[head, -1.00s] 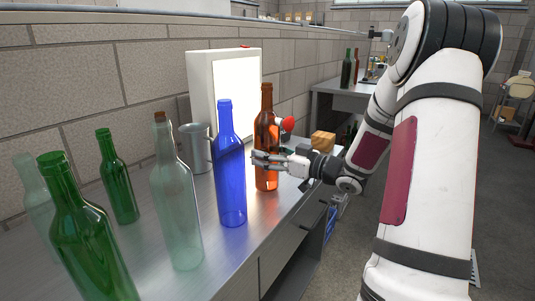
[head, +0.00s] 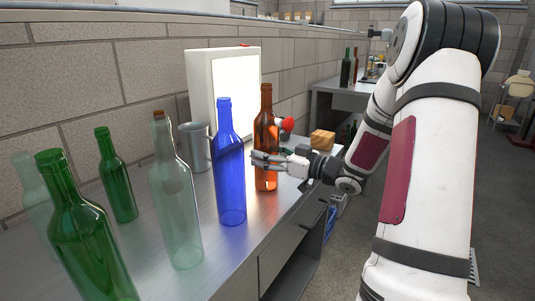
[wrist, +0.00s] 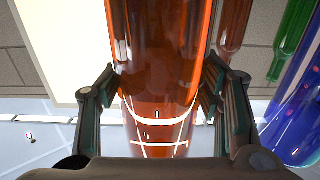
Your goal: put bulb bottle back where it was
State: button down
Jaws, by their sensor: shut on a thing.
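An amber bottle (head: 265,125) stands upright at the right end of the row on the metal bench, in front of the light box. My gripper (head: 256,162) is shut on its lower body from the right. I cannot make out which bottle is called the bulb bottle.
A blue bottle (head: 231,175) stands close on the left of my gripper. Further left are a corked pale bottle (head: 175,205) and several green bottles (head: 117,180). A grey jug (head: 196,148) and the lit light box (head: 190,85) stand behind. A wooden block (head: 322,139) lies to the right.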

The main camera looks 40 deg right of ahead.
jog(key=shift+f, duration=0.15)
dwell(0.4)
jog(key=c, duration=0.6)
grip_release()
jog(key=shift+c, duration=0.2)
jog(key=shift+o, duration=1.2)
jog(key=shift+f, duration=0.15)
jog(key=p+v, duration=0.5)
jog(key=v, duration=0.8)
